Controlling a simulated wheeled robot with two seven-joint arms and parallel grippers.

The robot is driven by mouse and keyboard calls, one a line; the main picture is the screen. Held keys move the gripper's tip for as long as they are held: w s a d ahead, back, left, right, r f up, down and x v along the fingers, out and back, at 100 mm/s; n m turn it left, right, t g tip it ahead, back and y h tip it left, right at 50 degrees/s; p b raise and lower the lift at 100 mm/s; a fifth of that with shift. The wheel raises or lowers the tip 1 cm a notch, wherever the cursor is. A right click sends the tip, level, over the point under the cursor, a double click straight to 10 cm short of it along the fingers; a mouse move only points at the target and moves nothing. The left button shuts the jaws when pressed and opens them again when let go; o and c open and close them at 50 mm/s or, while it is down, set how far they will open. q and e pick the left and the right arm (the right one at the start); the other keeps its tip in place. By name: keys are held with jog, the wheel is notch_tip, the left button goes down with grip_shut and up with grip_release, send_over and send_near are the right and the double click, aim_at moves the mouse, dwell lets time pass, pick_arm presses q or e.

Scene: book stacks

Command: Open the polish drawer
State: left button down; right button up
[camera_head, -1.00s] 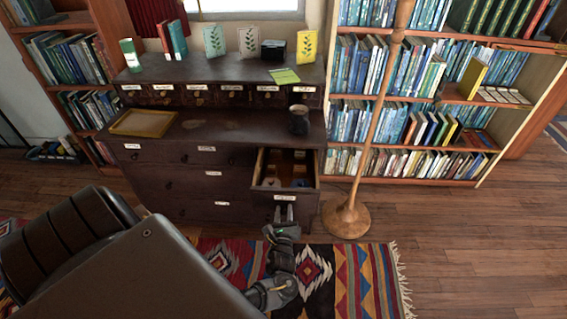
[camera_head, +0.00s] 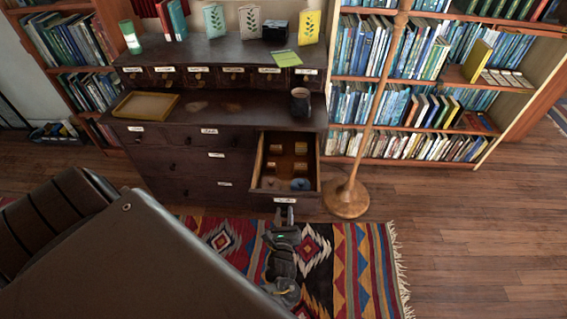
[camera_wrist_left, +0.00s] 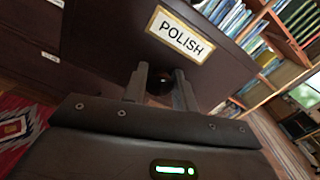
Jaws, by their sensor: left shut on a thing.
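The polish drawer (camera_head: 258,172) is pulled well out of the dark wooden chest at its right side. Several small items lie inside it, among them a blue round one (camera_head: 300,184). Its front, with a label reading POLISH (camera_wrist_left: 180,34), fills the upper part of the left wrist view. My left gripper (camera_head: 284,214) is at the drawer front, just below the label. In the left wrist view its fingers (camera_wrist_left: 160,84) are shut around the dark round knob (camera_wrist_left: 160,85), which they partly hide. My right gripper is not in view.
A mug (camera_head: 300,102) and an empty wooden tray (camera_head: 146,105) stand on the chest top. A floor lamp (camera_head: 347,197) stands close to the drawer's right side. A patterned rug (camera_head: 345,270) covers the floor in front.

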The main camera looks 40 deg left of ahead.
pick_arm(q)
jog(key=c, duration=1.1)
grip_release()
jog(key=v, duration=1)
jog(key=shift+s+d, duration=0.15)
jog(key=shift+s, duration=0.2)
